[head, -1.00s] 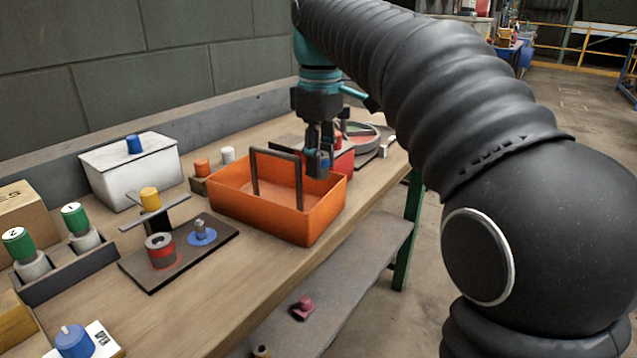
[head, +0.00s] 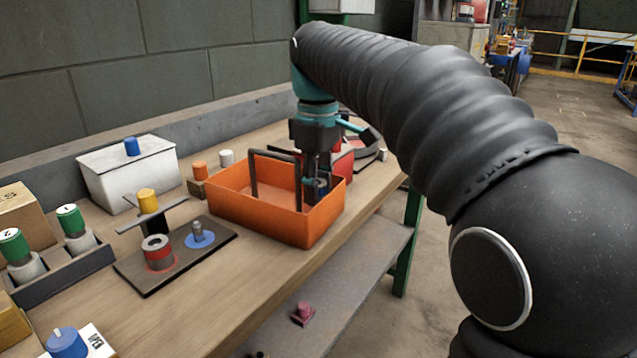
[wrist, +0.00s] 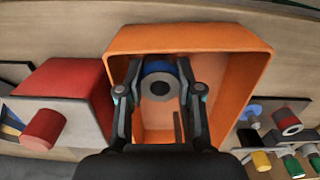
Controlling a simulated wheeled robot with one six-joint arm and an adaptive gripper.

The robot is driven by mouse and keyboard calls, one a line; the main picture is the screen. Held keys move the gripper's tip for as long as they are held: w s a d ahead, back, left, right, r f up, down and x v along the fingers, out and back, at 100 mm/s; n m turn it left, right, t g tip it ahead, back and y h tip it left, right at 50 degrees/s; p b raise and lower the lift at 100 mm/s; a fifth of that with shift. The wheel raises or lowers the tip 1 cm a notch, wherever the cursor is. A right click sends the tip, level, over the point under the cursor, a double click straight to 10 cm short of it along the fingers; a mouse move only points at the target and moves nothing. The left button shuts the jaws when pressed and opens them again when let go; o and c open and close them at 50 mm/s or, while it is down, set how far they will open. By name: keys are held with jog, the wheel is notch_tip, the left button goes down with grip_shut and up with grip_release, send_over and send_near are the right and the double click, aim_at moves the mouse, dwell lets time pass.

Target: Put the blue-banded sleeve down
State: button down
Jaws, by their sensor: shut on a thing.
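My gripper (head: 316,190) is shut on the blue-banded sleeve, inside the right part of the orange tote (head: 258,214). In the wrist view the sleeve (wrist: 159,84) sits between the two fingers, its dark bore and grey end face showing with the blue band at its far side. The tote's walls surround it in that view. I cannot tell whether its underside touches the tote's floor. On the dark board (head: 155,278) a red-banded sleeve (head: 157,252) stands on a red ring, and a bare grey peg (head: 197,230) stands on a blue disc.
The tote's dark handle (head: 270,157) rises left of my gripper. A white box (head: 128,178), a yellow-topped cross-bar valve (head: 148,203) and green-capped pieces (head: 70,218) stand to the left. A red box (wrist: 70,90) is beside the tote. Clear bench lies along the front edge.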

jog(key=shift+f, duration=0.25)
jog(key=c, duration=1)
grip_release()
jog(key=shift+c, duration=0.2)
notch_tip(320, 180, up, 13)
jog(key=p, duration=0.3)
jog(key=shift+r+p, duration=0.15)
jog(key=shift+p, duration=0.25)
